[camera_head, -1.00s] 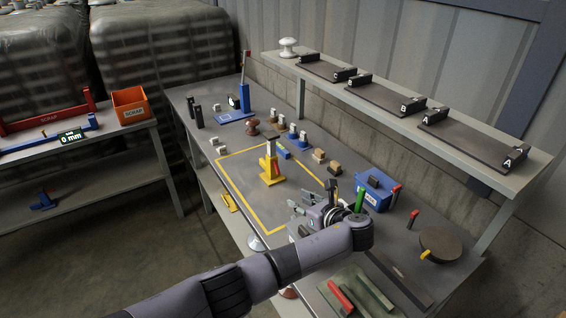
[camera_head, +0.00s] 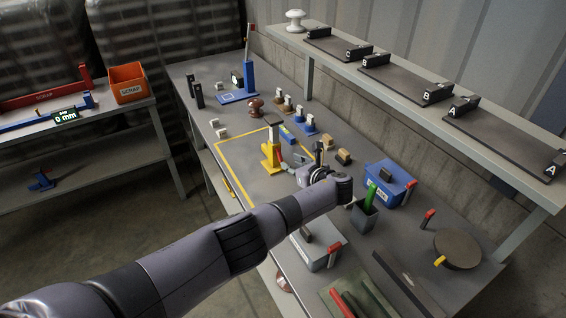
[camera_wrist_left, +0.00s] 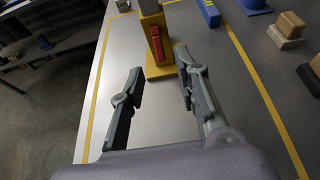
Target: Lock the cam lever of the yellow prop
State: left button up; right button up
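The yellow prop (camera_head: 268,158) stands upright inside the yellow-outlined area of the workbench. In the left wrist view the prop (camera_wrist_left: 150,14) is at the top, with its red cam lever (camera_wrist_left: 156,43) on the side facing me, lying along the post. My left gripper (camera_head: 291,162) is beside the prop, on its right in the head view. In the left wrist view my left gripper (camera_wrist_left: 160,62) is open and empty, its two fingers pointing toward the prop's base and lever. Whether a fingertip touches the prop I cannot tell. My right gripper is not in view.
Small blocks and a brown insulator (camera_head: 254,108) stand behind the prop. A shelf (camera_head: 500,178) runs along the wall. The outlined area left of the prop is clear.

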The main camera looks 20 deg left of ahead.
aim_at(281, 158)
pick_arm(q)
jog(key=b+x, duration=0.5)
jog(key=x, duration=0.1)
jog(key=shift+f, duration=0.2)
jog(key=shift+w+a+b, duration=0.25)
jog(key=shift+a+b, duration=0.1)
jog(key=shift+b, duration=0.1)
jog(key=shift+r, duration=0.1)
jog(key=shift+c, duration=0.6)
grip_shut()
